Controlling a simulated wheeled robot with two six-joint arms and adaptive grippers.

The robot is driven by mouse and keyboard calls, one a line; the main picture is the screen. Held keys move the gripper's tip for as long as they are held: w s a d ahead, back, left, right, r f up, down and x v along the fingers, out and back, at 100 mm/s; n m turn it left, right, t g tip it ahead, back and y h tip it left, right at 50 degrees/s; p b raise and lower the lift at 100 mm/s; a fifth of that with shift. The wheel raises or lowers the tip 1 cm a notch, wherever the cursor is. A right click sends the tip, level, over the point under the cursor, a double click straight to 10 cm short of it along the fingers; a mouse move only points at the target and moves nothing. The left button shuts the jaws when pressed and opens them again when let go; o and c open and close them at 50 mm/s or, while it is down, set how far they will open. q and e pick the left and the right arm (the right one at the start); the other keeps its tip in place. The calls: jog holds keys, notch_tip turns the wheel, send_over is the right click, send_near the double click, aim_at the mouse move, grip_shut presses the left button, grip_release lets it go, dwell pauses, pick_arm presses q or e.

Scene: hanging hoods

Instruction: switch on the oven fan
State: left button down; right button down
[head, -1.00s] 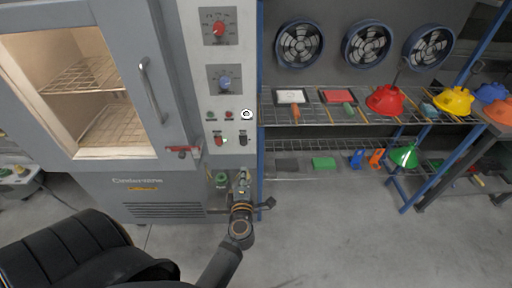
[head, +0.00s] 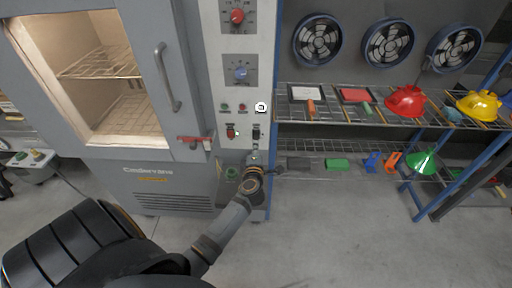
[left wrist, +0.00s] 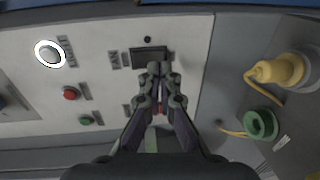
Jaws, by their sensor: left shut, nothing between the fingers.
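My left gripper (head: 254,156) is shut and empty, just below the black switch in the head view. In the left wrist view its fingertips (left wrist: 160,70) overlap the switch's edge; I cannot tell whether they touch. The red switch (left wrist: 160,106) is mostly hidden behind the fingers.
Higher on the panel are a red knob (head: 237,16), a blue knob (head: 240,73), a green button (head: 224,106), a red button (head: 241,107) and a white-ringed button (head: 261,107). The oven door handle (head: 167,78) is left. A rack (head: 320,117) with hard hats stands right.

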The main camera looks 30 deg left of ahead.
aim_at(256, 139)
pick_arm(q)
jog(key=shift+b+x, duration=0.4)
jog(key=shift+x, duration=0.8)
pick_arm(e)
jog(key=shift+f, duration=0.65)
jog(key=shift+a, duration=0.1)
pick_arm(q)
jog(key=shift+w+a+r+p, duration=0.15)
jog(key=shift+p, duration=0.35)
jog(key=shift+w+f, duration=0.1)
jog(key=shift+f, duration=0.15)
pick_arm(e)
jog(key=shift+a+r, duration=0.1)
jog(key=shift+r, duration=0.2)
